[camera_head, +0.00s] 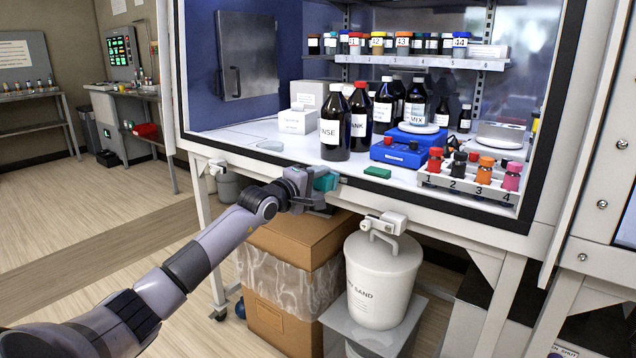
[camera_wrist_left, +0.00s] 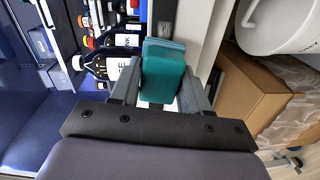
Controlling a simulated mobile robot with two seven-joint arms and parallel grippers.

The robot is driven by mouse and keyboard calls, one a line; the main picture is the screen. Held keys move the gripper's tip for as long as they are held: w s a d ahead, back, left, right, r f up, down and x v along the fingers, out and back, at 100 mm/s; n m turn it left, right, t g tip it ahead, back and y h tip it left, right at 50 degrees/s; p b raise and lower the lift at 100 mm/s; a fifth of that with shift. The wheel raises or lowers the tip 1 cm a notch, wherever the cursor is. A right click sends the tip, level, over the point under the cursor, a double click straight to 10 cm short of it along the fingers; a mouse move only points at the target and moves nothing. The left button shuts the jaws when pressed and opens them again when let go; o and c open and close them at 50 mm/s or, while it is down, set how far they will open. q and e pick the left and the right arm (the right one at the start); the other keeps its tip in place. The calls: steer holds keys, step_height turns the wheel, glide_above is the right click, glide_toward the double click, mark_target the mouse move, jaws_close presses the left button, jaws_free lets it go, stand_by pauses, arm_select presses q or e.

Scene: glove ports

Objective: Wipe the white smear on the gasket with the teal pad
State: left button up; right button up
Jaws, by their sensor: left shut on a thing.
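My left gripper (camera_head: 318,186) is shut on the teal pad (camera_head: 327,181) at the front sill of the cabinet. In the left wrist view the teal pad (camera_wrist_left: 163,70) stands out between the two fingers of the gripper (camera_wrist_left: 160,95). The dark gasket (camera_head: 450,208) runs along the lower front edge of the cabinet opening. My gripper and the pad cover part of this edge, and I cannot tell whether the pad touches it. I cannot make out the white smear clearly. My right gripper is not in view.
Dark bottles (camera_head: 335,124) stand inside, behind the sill. A green block (camera_head: 377,172) lies near the front edge, left of a rack of coloured caps (camera_head: 470,180). Below are a cardboard box (camera_head: 300,240) and a white sand bucket (camera_head: 382,280). A clamp (camera_head: 386,224) sits under the sill.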

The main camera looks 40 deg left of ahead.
mark_target(327, 184)
arm_select(q)
steer(key=shift+w+b, duration=0.35)
steer(key=shift+w, duration=0.3)
steer(key=shift+w+a, duration=0.1)
steer(key=shift+w, duration=0.15)
steer(key=shift+w+d+p, duration=0.1)
steer(key=shift+d+p, duration=0.25)
steer(key=shift+d, duration=1.65)
steer(key=shift+w+f, duration=0.1)
steer(key=shift+f, duration=0.05)
steer(key=shift+a+b, duration=0.1)
steer(key=shift+b, duration=0.25)
steer(key=shift+a+b, duration=0.3)
steer(key=shift+a, duration=0.2)
steer(key=shift+a+b, duration=0.4)
steer(key=shift+a, duration=0.45)
steer(key=shift+a+r, duration=0.25)
steer(key=shift+a, duration=0.45)
steer(key=shift+c, duration=0.5)
